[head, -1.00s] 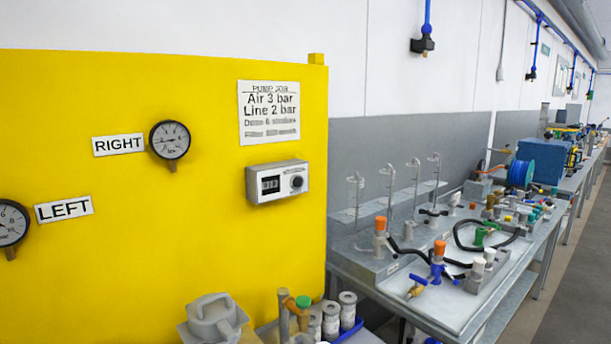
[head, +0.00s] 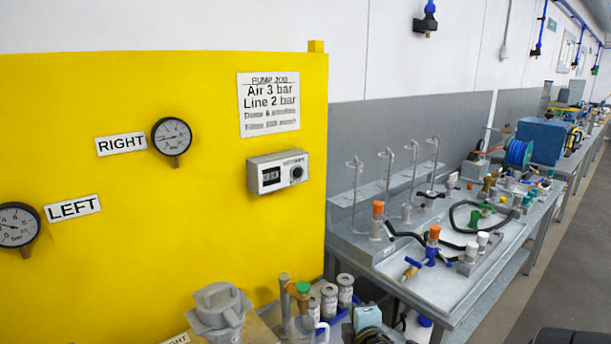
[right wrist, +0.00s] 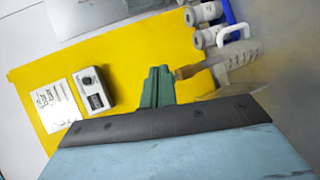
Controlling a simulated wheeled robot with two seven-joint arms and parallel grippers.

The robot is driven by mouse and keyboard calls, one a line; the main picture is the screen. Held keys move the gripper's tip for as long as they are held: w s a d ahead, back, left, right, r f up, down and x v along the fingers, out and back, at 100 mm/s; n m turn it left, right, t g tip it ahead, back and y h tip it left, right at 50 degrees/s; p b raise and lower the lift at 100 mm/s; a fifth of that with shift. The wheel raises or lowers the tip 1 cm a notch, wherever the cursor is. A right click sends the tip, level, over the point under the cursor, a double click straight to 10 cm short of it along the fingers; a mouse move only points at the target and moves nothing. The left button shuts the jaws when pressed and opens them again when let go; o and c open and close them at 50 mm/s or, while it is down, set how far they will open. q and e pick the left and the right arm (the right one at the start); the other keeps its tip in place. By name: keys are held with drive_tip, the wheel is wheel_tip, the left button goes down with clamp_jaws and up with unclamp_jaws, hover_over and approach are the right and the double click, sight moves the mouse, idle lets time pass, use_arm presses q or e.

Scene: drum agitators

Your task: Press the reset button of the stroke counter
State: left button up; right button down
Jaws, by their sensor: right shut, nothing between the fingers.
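The stroke counter (head: 278,172) is a small grey-white box on the yellow panel (head: 130,220), below the pump job sheet. Its front has a dark display window (head: 271,177) on the left and a round dark button (head: 297,173) on the right. In the right wrist view the counter (right wrist: 92,88) shows turned, left of my right gripper (right wrist: 160,74). The green fingers are together, empty, and apart from the counter in that picture. I cannot tell their distance from the panel. My left gripper is in neither view.
Two gauges marked RIGHT (head: 172,136) and LEFT (head: 17,225) stand out from the panel. Below it are a grey pump-like part (head: 218,308) and several cylindrical fittings (head: 345,290). A metal bench (head: 450,290) with hoses and valves stands right. The panel around the counter is clear.

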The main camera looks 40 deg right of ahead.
drive_tip(key=w+d+r+n+t+y, duration=0.3)
drive_tip(key=w+r+n, duration=0.4)
drive_tip(key=r+n, duration=0.3)
drive_tip(key=w+d+r+n+t+y, duration=0.3)
drive_tip(key=w+d+r+n+y, duration=0.2)
drive_tip(key=w+d+r+n, duration=0.3)
wheel_tip(320, 180, up, 3)
drive_tip(key=n, duration=0.7)
drive_tip(key=shift+d+t, duration=0.3)
drive_tip(key=shift+w+d, duration=0.1)
drive_tip(key=b, duration=0.3)
approach(298, 172)
drive_tip(key=shift+w+d+b, duration=0.15)
drive_tip(key=shift+w+b, duration=0.75)
drive_tip(key=shift+w, duration=2.55)
